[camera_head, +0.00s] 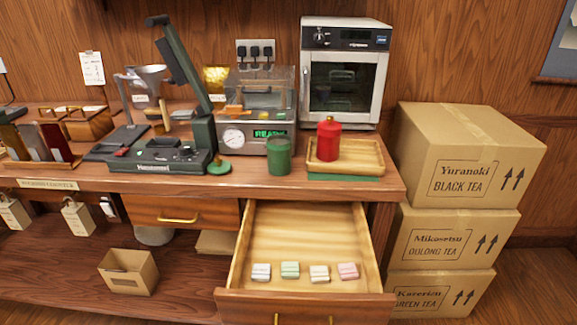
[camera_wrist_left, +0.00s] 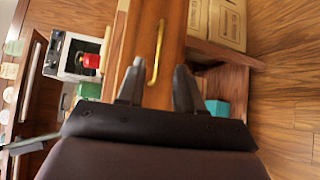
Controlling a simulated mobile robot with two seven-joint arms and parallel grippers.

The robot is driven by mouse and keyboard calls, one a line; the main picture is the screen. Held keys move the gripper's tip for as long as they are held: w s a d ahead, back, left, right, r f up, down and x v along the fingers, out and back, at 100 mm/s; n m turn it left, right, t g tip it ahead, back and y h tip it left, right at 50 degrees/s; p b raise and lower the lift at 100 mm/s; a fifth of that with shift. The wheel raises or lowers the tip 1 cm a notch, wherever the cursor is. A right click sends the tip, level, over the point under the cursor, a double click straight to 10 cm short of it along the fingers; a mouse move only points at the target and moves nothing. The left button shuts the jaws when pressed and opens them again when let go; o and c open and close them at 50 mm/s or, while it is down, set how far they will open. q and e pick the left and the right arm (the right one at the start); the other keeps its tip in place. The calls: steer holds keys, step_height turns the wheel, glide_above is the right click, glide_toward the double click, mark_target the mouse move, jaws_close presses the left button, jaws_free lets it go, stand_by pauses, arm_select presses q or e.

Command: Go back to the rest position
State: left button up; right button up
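Neither of my grippers shows in the head view. In the left wrist view my left gripper (camera_wrist_left: 160,68) has its two dark fingers apart, with nothing held between them. A gold drawer handle (camera_wrist_left: 156,50) shows beyond the fingertips; I cannot tell whether they touch it. My right gripper is not seen. In the head view the right drawer (camera_head: 336,224) stands open. Several small wrapped tea cakes lie in a row near its front: a white one (camera_head: 261,272), a green one (camera_head: 290,270), a cream one (camera_head: 319,273) and a pink one (camera_head: 348,271).
The counter holds a dark green press (camera_head: 160,152), a sealing machine (camera_head: 262,133), a green canister (camera_head: 279,157) and a red canister (camera_head: 328,140) on a wooden tray (camera_head: 374,158). An oven (camera_head: 344,75) stands behind. Stacked cartons (camera_head: 450,175) stand right. An open box (camera_head: 128,272) sits below.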

arm_select(q)
steer(key=s+a+f+m+y+p, duration=0.1)
steer(key=a+f+m+y+p, duration=0.1)
steer(key=a+f+m+y, duration=0.2)
steer(key=s+a+f+m+g+y+p, duration=0.1)
steer(key=a+f+m+y, duration=0.3)
steer(key=a+m, duration=0.4)
steer(key=s+a+y+p, duration=0.1)
steer(key=a, duration=0.2)
steer(key=shift+s+a+m+y+p, duration=0.2)
steer(key=shift+s+m+y+p, duration=0.1)
steer(key=shift+m+p, duration=0.1)
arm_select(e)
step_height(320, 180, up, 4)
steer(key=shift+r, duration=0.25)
